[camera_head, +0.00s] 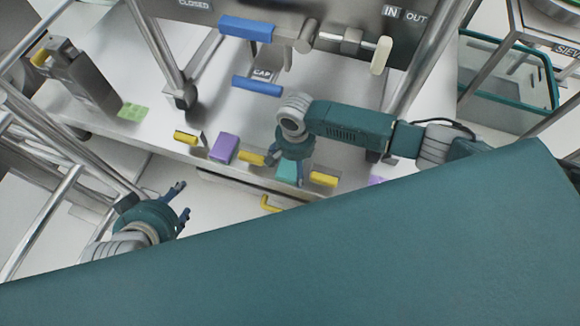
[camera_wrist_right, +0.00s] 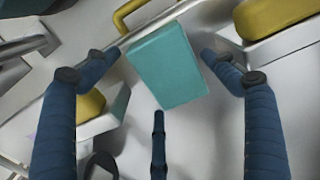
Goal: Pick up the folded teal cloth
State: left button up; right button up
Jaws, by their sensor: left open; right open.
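The folded teal cloth (camera_head: 288,171) lies on the pale surface near its front edge, partly hidden under my right gripper in the head view. In the right wrist view the cloth (camera_wrist_right: 168,66) is a teal block set between the spread fingers. My right gripper (camera_head: 293,172) points down over the cloth. In the wrist view my right gripper (camera_wrist_right: 158,75) is open, with fingers on both sides of the cloth and a third finger below it; I cannot tell if any touches. My left gripper (camera_head: 184,203) is open and empty at the lower left, away from the cloth.
Yellow-handled pieces (camera_head: 251,158) and (camera_head: 323,179) flank the cloth closely. A purple block (camera_head: 224,148) sits further left. Blue handles (camera_head: 257,82) and metal posts stand behind. A green-rimmed glass bin (camera_head: 508,85) is at the right. A green note (camera_head: 132,111) lies at left.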

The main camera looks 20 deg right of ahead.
jog(key=shift+f, duration=0.15)
pick_arm(q)
jog(key=shift+w+d+r, duration=0.1)
jog(key=shift+w+r, duration=0.1)
jog(key=shift+w, duration=0.1)
pick_arm(e)
jog(key=shift+c, duration=0.3)
jog(key=c, duration=0.8)
pick_arm(q)
jog(key=shift+s, duration=0.1)
